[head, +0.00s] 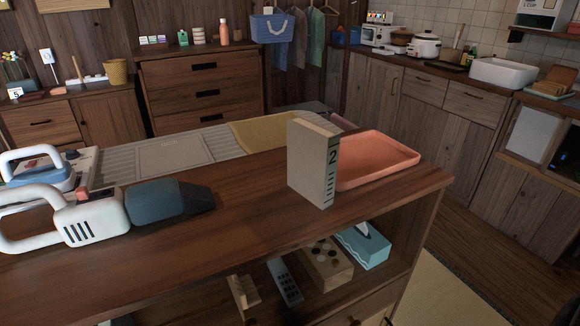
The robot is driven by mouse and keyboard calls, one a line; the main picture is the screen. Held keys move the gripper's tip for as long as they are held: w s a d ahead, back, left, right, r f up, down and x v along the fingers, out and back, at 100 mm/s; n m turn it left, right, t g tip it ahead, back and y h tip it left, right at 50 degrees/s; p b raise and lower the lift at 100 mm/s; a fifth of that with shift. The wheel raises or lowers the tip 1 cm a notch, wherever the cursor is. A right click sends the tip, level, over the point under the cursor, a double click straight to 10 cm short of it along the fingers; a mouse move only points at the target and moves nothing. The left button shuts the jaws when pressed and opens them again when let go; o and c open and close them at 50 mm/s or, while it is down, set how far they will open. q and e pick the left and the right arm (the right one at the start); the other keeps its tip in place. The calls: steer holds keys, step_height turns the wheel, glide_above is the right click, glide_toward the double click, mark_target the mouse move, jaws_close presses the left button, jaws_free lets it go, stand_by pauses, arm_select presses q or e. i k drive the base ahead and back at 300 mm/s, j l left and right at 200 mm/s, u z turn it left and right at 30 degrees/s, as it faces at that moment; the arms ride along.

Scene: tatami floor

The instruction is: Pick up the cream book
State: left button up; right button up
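The cream book (310,165) stands upright on the wooden counter top, right of the middle of the head view. Its cream cover faces left and front. Its grey spine, with a dark "2" and a row of dark marks, faces right and front. A salmon-coloured tray (405,157) lies just behind and to the right of it, and the book hides part of the tray's left side. Neither of my grippers is in view.
A white and blue-grey handheld vacuum (92,217) lies on the counter at the left. The counter top between it and the book is clear. Below, the open shelf holds a tissue box (362,246), a wooden box (326,262) and a remote (285,281).

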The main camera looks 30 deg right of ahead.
mark_target(313, 147)
steer(key=z, duration=1.4)
